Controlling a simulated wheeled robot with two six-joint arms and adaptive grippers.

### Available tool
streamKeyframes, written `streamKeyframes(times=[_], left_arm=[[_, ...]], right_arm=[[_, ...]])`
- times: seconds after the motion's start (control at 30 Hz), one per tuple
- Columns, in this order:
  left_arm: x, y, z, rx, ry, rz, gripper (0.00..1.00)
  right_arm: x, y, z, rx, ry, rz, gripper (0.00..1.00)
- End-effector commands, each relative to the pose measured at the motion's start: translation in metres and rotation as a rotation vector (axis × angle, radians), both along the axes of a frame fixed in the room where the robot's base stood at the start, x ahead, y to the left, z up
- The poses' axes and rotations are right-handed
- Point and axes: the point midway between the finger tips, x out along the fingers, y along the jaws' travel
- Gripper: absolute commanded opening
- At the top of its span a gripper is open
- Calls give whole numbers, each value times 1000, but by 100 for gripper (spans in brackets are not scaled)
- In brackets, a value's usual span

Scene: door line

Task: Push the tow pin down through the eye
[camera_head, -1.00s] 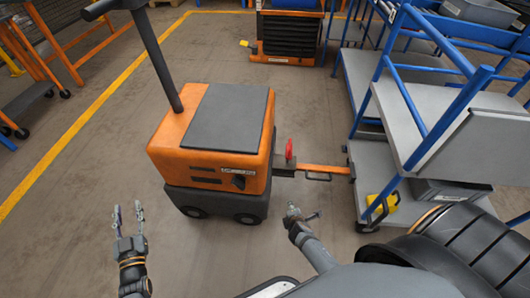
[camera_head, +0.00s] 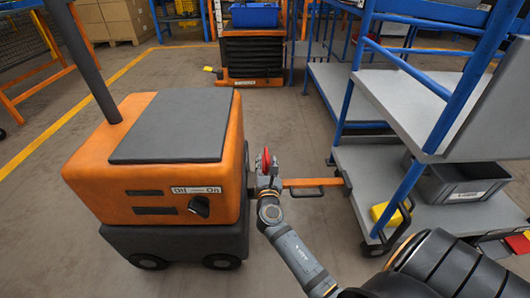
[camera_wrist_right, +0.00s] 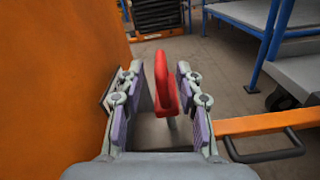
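The tow pin's red handle (camera_head: 265,161) stands up at the tug's (camera_head: 197,185) right side, at the hitch where the orange drawbar (camera_head: 315,183) meets it. It also shows in the right wrist view (camera_wrist_right: 165,84), with part of a pale shank under it. My right gripper (camera_head: 266,182) is at the pin. In the wrist view its fingers (camera_wrist_right: 160,100) are open, one on each side of the red handle. A gap shows on the left side; the right finger is close to the handle. The eye and the pin's lower end are hidden. My left gripper is out of view.
A blue-framed cart (camera_head: 376,202) with grey shelves stands to the right, joined to the drawbar. Bare floor lies beyond the drawbar.

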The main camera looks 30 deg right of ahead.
Motion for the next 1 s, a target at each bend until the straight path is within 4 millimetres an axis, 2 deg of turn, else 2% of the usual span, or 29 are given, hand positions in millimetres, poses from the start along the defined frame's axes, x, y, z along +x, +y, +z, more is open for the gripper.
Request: streamKeyframes(times=[0.1, 0.3, 0.47, 0.7, 0.97, 1.0], left_arm=[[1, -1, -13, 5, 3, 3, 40], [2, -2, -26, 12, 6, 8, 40], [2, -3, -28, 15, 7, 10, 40], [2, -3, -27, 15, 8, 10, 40], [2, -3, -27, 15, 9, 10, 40], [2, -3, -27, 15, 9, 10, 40]], right_arm=[[24, -14, -3, -2, -4, 1, 36], [52, -32, -4, 0, 0, 1, 36], [62, -38, -2, 2, 1, 1, 36], [62, -38, -1, 2, 1, 1, 36], [62, -38, -1, 2, 1, 1, 2], [62, -38, -1, 3, 0, 2, 0]])
